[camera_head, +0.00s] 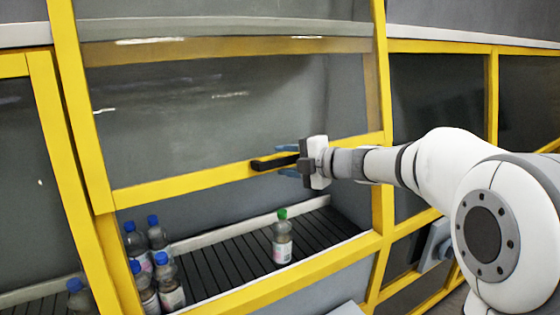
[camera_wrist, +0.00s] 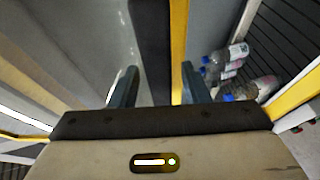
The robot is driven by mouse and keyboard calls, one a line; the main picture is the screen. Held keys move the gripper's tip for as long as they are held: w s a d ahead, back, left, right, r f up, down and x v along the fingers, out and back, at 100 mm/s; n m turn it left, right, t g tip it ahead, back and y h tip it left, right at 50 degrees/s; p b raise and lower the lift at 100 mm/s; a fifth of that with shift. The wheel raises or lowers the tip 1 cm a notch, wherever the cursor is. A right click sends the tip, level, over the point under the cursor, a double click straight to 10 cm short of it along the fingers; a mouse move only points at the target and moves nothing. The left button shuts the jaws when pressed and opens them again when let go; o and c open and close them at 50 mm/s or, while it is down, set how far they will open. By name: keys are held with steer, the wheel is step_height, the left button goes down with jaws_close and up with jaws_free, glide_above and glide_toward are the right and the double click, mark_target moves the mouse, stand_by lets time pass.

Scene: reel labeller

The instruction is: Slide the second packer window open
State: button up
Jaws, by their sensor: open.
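The packer window (camera_head: 230,110) is a glass pane with a yellow lower rail, standing partly raised above an open gap in its yellow frame. Its black bar handle (camera_head: 273,163) sits on the lower rail; in the wrist view the handle (camera_wrist: 152,40) runs up from between my fingers. My gripper (camera_head: 287,160) is at the handle's right part, fingers above and below it. In the wrist view my gripper (camera_wrist: 160,68) is open, a finger on each side of the handle. Whether a finger touches the handle I cannot tell.
Below the window a dark slatted conveyor (camera_head: 235,262) carries a green-capped bottle (camera_head: 282,240) and several blue-capped bottles (camera_head: 140,245) at left. A yellow sill (camera_head: 290,285) borders the gap. Yellow posts (camera_head: 378,80) stand on either side, with other panes beyond.

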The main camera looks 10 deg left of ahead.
steer(key=shift+s+d, duration=0.1)
steer(key=shift+d, duration=0.35)
steer(key=b+v, duration=0.2)
steer(key=v, duration=0.5)
steer(key=shift+a+r, duration=0.1)
